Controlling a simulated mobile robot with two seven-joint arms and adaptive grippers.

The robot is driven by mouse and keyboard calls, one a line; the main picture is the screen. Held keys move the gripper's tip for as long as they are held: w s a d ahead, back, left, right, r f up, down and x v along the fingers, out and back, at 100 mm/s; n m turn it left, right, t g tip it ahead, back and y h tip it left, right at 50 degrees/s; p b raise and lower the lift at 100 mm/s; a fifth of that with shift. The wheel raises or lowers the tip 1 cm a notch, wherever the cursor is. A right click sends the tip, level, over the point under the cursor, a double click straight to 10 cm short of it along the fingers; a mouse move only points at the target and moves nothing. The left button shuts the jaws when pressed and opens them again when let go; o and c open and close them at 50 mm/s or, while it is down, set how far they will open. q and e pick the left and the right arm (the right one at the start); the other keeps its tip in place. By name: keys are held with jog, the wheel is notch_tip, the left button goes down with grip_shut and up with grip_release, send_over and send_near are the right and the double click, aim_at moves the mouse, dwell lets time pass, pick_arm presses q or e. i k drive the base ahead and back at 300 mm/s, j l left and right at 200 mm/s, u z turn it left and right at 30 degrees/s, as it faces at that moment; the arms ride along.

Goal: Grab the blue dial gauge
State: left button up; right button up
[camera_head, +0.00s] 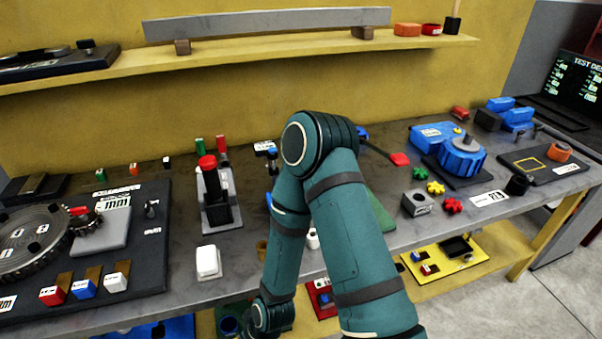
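I cannot surely make out the blue dial gauge. A small dark stand with a blue part (272,153) is on the bench just left of my arm's elbow. A bit of blue (362,132) shows right of the elbow, and another blue bit (269,199) shows at the arm's left edge; both are mostly hidden. One teal arm of mine rises from the bottom, bends over the bench and comes down in front of its edge. It hides the middle of the bench. Neither gripper is in view.
The grey bench (370,270) holds a black plate with a gear (30,240) at left, a red-topped press (212,195) and a blue motor-like unit (462,155) at right. A yellow shelf (250,57) runs above. A yellow tray (445,257) lies below.

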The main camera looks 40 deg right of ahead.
aim_at(261, 149)
jog(key=l+z, duration=0.1)
jog(key=z, duration=1.1)
